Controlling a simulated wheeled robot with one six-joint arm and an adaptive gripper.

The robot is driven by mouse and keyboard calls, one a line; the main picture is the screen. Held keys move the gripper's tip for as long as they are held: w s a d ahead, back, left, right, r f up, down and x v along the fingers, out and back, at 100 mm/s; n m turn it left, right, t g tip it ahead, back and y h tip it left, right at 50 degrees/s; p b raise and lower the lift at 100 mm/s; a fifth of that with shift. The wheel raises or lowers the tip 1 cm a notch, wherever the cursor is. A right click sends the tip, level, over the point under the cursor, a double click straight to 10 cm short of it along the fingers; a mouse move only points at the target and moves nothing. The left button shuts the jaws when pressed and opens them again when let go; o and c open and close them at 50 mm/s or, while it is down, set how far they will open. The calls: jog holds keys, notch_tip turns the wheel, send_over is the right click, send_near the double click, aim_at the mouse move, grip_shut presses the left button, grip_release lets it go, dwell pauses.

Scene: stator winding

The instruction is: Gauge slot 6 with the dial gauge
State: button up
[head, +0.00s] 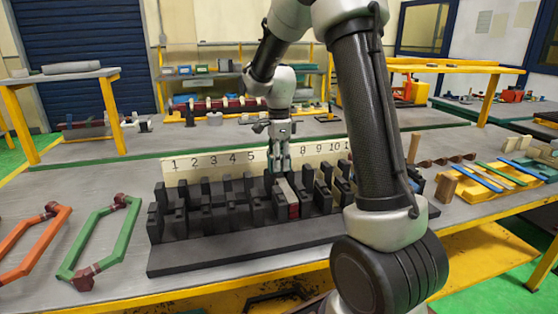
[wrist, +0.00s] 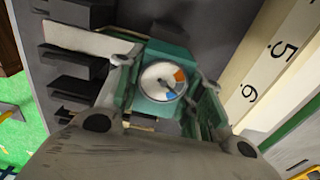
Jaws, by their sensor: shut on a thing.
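My gripper (head: 281,164) points down over the middle of the black slotted stator block (head: 225,244). It is shut on the dial gauge (wrist: 144,104), a green body with a round white dial, held between the fingers in the wrist view. The number board (head: 222,163) behind the block carries slot labels; my gripper covers 6 and 7 in the head view. In the wrist view the label 6 (wrist: 248,93) is right of the gauge. The gauge's lower end is hidden, so I cannot tell whether it sits in the slot.
A pale strip with a dark red end (head: 293,211) lies in a slot just right of my gripper. A green coil frame (head: 75,250) and an orange one (head: 38,245) lie left. A yellow tray (head: 510,181) with blue bars stands right. Bare table shows left of the block.

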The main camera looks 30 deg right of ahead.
jog(key=shift+f, duration=0.1)
jog(key=o, duration=1.1)
notch_tip(320, 180, up, 12)
dwell(1.2)
